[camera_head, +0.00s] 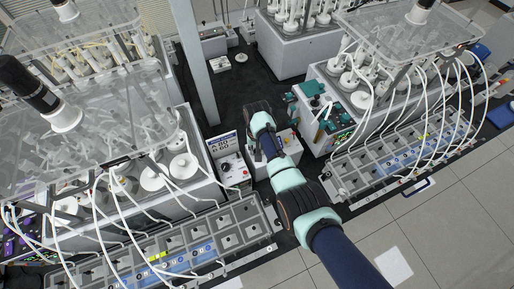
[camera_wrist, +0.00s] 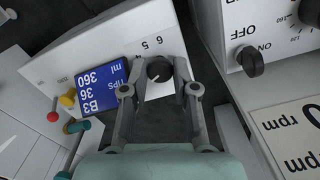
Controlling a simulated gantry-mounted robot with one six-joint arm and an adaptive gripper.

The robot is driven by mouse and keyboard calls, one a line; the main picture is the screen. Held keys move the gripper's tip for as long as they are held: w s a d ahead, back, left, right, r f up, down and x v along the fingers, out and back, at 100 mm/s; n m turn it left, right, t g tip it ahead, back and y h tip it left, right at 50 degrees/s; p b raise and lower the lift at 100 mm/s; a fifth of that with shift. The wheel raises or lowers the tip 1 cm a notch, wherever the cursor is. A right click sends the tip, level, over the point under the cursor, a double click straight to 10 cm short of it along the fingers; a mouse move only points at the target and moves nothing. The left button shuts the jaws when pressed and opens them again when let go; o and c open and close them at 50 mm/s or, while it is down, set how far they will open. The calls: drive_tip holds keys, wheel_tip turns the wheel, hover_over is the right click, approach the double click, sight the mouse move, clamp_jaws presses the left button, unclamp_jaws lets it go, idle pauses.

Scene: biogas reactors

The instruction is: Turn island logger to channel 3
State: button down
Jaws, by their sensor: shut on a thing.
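The island logger is a white box (camera_wrist: 110,50) with a blue display (camera_wrist: 102,90) reading B3, 36 TIPS, 360 ml, upside down in the wrist view. The knob's pointer direction is hard to tell. In the head view, my arm reaches over the white box (camera_head: 288,142) and hides the knob and fingertips.
A stirrer control box (camera_wrist: 250,40) with an ON/OFF knob (camera_wrist: 250,62) and an rpm label stands close to the gripper's right in the wrist view. Red and yellow knobs (camera_wrist: 67,101) are at the left. Reactor benches with tubes (camera_head: 400,150) flank the arm.

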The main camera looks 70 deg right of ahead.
drive_tip(key=shift+m, duration=1.5)
drive_tip(key=c, duration=1.2)
unclamp_jaws()
wheel_tip(320, 180, up, 12)
drive_tip(key=shift+r, duration=0.1)
